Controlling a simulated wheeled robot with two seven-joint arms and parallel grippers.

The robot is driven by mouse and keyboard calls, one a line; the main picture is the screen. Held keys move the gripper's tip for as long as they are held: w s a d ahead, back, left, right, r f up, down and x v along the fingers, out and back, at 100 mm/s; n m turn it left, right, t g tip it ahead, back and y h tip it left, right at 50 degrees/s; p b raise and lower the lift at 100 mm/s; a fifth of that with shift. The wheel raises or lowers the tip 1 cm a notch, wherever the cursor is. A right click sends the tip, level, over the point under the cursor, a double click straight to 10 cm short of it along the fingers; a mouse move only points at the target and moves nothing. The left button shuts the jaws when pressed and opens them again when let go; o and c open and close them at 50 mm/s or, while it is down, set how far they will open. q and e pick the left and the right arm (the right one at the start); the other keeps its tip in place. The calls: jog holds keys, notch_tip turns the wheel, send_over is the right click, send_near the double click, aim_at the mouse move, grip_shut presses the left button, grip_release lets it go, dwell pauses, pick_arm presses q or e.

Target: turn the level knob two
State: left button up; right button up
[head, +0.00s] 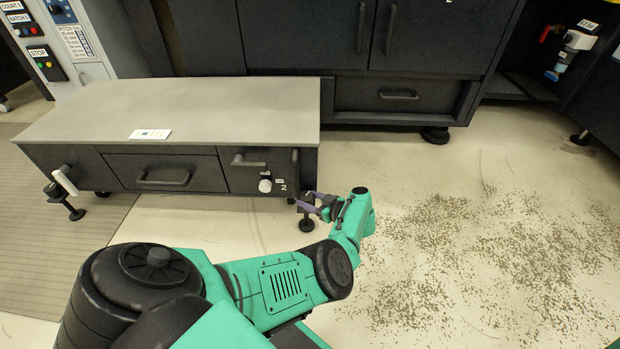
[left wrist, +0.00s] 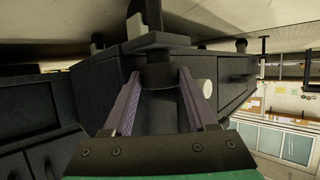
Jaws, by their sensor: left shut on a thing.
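The low dark cabinet (head: 200,195) has a grey top and stands on the floor. A black levelling knob with a foot (head: 306,224) stands at its front right corner, near a white "2" on the cabinet front. My left gripper (head: 316,204) reaches it from the right with purple fingers. In the left wrist view the fingers (left wrist: 160,78) are shut on either side of the dark, round levelling knob (left wrist: 159,74). The fingers partly hide the knob in the head view. My right gripper is not in view.
A white knob (head: 265,185) sits on the cabinet front, left of the "2". A similar foot (head: 76,214) with a white handle is at the left corner. A tall cabinet (head: 400,95) stands behind. Chips (head: 480,240) litter the open floor to the right.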

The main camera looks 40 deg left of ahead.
pick_arm(q)
jog(key=o, duration=1.4)
jog(key=shift+c, duration=0.2)
